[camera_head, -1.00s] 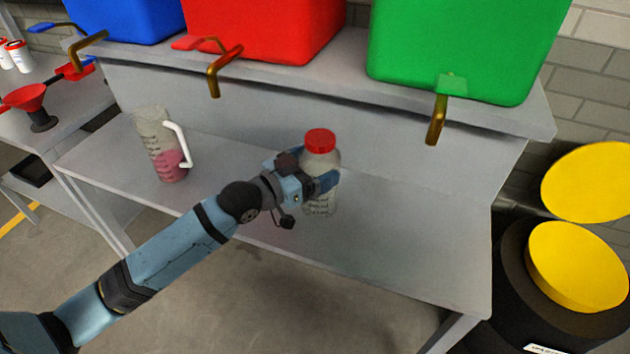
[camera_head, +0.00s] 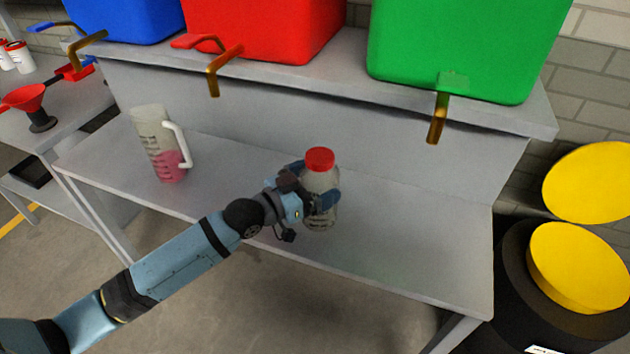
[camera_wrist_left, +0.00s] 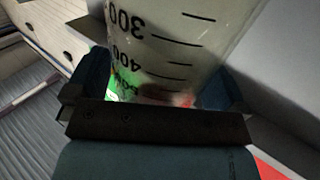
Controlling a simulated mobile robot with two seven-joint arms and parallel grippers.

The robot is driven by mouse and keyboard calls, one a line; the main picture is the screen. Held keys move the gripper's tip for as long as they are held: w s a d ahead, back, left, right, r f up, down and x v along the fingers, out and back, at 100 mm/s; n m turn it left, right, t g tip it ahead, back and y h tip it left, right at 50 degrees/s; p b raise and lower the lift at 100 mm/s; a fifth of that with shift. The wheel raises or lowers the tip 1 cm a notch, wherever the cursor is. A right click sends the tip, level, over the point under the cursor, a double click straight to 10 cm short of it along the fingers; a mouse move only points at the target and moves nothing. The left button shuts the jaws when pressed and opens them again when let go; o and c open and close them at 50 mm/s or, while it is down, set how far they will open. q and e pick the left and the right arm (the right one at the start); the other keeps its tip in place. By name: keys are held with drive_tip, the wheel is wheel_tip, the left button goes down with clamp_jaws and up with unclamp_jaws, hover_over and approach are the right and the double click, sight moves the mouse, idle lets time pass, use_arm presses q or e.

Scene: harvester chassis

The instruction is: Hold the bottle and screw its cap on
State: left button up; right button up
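The clear bottle (camera_head: 320,217) stands upright on the grey bench shelf, or just above it; I cannot tell which. Its red cap (camera_head: 319,159) sits on its top; how tightly cannot be told. My left gripper (camera_head: 321,196) is around the bottle's body below the cap, one finger on each side. In the left wrist view the bottle's wall with printed volume marks (camera_wrist_left: 173,45) fills the space between the fingers (camera_wrist_left: 160,95). My right gripper is in neither view.
A measuring jug (camera_head: 158,145) with pink liquid stands left on the shelf (camera_head: 400,240). Red (camera_head: 265,30) and green (camera_head: 465,45) containers with brass taps (camera_head: 438,118) sit on the ledge above. Yellow-lidded drums (camera_head: 580,265) stand at right. The shelf right of the bottle is clear.

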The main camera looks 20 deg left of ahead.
use_arm(q)
drive_tip(key=shift+r, duration=0.2)
drive_tip(key=v, duration=1.2)
drive_tip(key=s+d+f+n+g+y, duration=0.2)
drive_tip(key=s+f, duration=0.4)
drive_tip(key=f, duration=0.4)
drive_tip(key=s+d+f+n+g+y, duration=0.1)
drive_tip(key=s+d+f+n+y, duration=0.1)
drive_tip(key=s+d+f+y, duration=0.2)
drive_tip(key=s+f+y, duration=0.1)
drive_tip(key=s+f, duration=0.2)
drive_tip(key=f, duration=0.3)
drive_tip(key=shift+s+n+g, duration=0.3)
drive_tip(key=shift+g, duration=0.1)
